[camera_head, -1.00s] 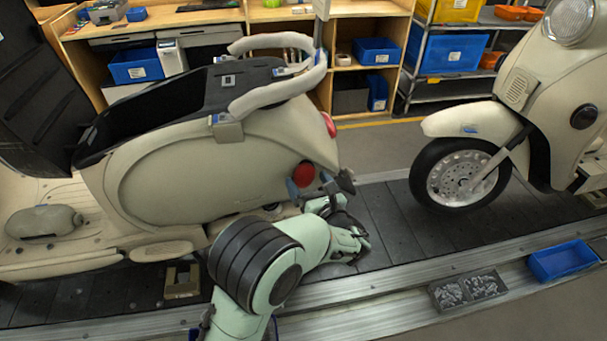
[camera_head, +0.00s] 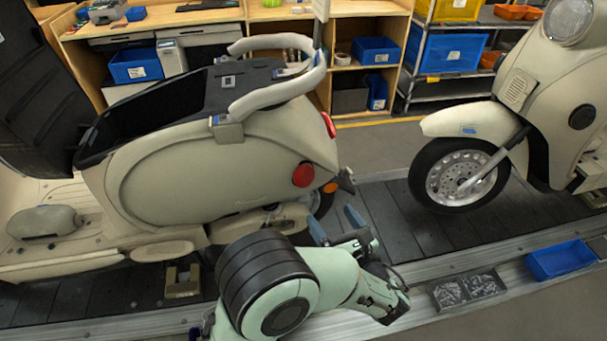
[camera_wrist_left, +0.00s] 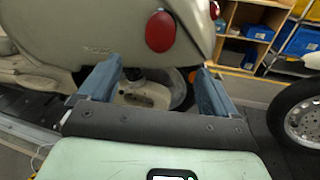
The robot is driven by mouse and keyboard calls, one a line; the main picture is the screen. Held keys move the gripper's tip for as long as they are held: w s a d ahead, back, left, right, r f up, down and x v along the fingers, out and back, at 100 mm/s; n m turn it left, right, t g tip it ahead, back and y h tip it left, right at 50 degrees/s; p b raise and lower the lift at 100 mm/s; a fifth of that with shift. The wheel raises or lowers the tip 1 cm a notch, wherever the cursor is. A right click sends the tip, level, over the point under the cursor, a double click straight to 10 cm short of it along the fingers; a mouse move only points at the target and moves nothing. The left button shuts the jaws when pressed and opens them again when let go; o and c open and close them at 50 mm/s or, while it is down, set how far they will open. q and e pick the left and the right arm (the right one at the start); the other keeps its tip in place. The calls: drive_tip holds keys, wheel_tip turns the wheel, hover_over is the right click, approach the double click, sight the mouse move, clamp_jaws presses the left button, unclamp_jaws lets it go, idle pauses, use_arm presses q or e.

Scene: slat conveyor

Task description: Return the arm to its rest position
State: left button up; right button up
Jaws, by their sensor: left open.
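My left arm comes in at the bottom of the head view. Its left gripper (camera_head: 336,224) is open and empty, beside the rear of the cream scooter (camera_head: 225,172) and apart from it, above the slat conveyor (camera_head: 388,214). In the left wrist view the two blue-grey fingers of the gripper (camera_wrist_left: 154,86) are spread wide. Between and beyond them I see the scooter's underside and rear wheel. The scooter's red tail light (camera_wrist_left: 160,32) is just above. My right gripper is not in view.
A second scooter (camera_head: 535,115) stands to the right, its front wheel on the conveyor. A blue bin (camera_head: 561,260) and a tray of small metal parts (camera_head: 468,288) sit along the near rail. Wooden shelving (camera_head: 345,14) stands behind. The conveyor between the scooters is clear.

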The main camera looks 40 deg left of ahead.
use_arm(q)
drive_tip(key=s+f+n+g+h+p, duration=0.1)
drive_tip(key=s+f+n+g+h, duration=0.15)
drive_tip(key=s+f, duration=0.45)
drive_tip(key=s+f+n+g+h+p, duration=0.15)
drive_tip(key=s+f+g+h, duration=0.25)
drive_tip(key=f, duration=0.6)
drive_tip(key=s+f+n+g+h+p, duration=0.1)
drive_tip(key=s+f+n+g+h, duration=0.25)
drive_tip(key=f, duration=0.55)
drive_tip(key=s+d+f+n+h+p, duration=0.1)
drive_tip(key=s+d+f+n+h, duration=0.3)
drive_tip(key=n, duration=0.6)
drive_tip(key=s+d+f+n+t+h+p, duration=0.1)
drive_tip(key=s+d+f+n+h+p, duration=0.1)
drive_tip(key=s+d+f+n+h, duration=0.3)
drive_tip(key=s+d+n, duration=0.1)
drive_tip(key=d+n, duration=0.2)
drive_tip(key=n, duration=0.3)
drive_tip(key=shift+d+f+p, duration=0.2)
drive_tip(key=shift+f+p, duration=0.1)
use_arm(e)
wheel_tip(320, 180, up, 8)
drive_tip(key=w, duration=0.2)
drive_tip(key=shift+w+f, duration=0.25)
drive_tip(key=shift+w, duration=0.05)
use_arm(q)
drive_tip(key=shift+s, duration=0.1)
